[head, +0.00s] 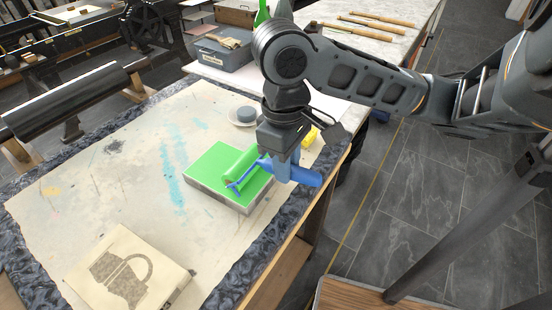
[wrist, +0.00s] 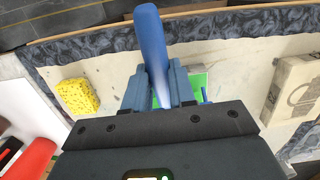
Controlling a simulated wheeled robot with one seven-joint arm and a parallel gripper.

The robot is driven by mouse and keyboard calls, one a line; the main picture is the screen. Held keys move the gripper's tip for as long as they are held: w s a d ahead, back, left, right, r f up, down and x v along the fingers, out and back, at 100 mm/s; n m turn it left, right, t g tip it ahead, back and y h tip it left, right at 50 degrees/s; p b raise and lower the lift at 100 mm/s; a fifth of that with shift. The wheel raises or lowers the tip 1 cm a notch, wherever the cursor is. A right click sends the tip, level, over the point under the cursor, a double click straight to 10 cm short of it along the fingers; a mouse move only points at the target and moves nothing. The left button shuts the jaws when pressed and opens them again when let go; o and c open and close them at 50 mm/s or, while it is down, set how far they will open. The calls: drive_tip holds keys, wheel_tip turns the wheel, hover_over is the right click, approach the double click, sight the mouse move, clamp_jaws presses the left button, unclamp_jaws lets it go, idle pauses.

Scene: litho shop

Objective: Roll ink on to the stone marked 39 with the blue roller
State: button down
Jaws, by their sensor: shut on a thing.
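The blue roller has a blue handle (head: 306,177) and a drum (head: 238,166) covered in green. My gripper (head: 281,163) is shut on the handle, which also shows between the fingers in the wrist view (wrist: 152,50). The drum is at the top of a grey slab (head: 215,197) whose upper face is bright green; I cannot tell whether it touches. No number is legible on either block.
A yellow sponge (head: 310,137) and a small dish (head: 238,123) with a grey lump lie beyond the slab. A grey-blue box (head: 222,54) stands at the back. The stained cloth (head: 120,185) between slab and pale stone is clear. The table's wooden edge (head: 290,230) runs along the right.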

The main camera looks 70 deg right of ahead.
sight(306, 172)
drive_tip(key=shift+s+a+r+p, duration=0.2)
drive_tip(key=shift+s+p, duration=0.15)
drive_tip(key=shift+s, duration=0.25)
drive_tip(key=shift+s+a+r+p, duration=0.15)
drive_tip(key=shift+s+p, duration=0.2)
drive_tip(key=shift+s, duration=0.25)
drive_tip(key=shift+s+p, duration=0.55)
drive_tip(key=shift+p, duration=0.4)
drive_tip(key=shift+s+a+f, duration=0.15)
drive_tip(key=shift+f, duration=0.1)
drive_tip(key=shift+w+d+f+p, duration=0.1)
drive_tip(key=shift+w+d+p, duration=0.6)
drive_tip(key=shift+w, duration=1.75)
drive_tip(key=shift+w+d+f+p, duration=0.1)
drive_tip(key=shift+w+d+p, duration=0.6)
drive_tip(key=shift+w, duration=1.8)
drive_tip(key=shift+w+d+p, duration=0.4)
drive_tip(key=shift+w+p, duration=0.6)
drive_tip(key=shift+w, duration=1.45)
drive_tip(key=shift+s, duration=0.1)
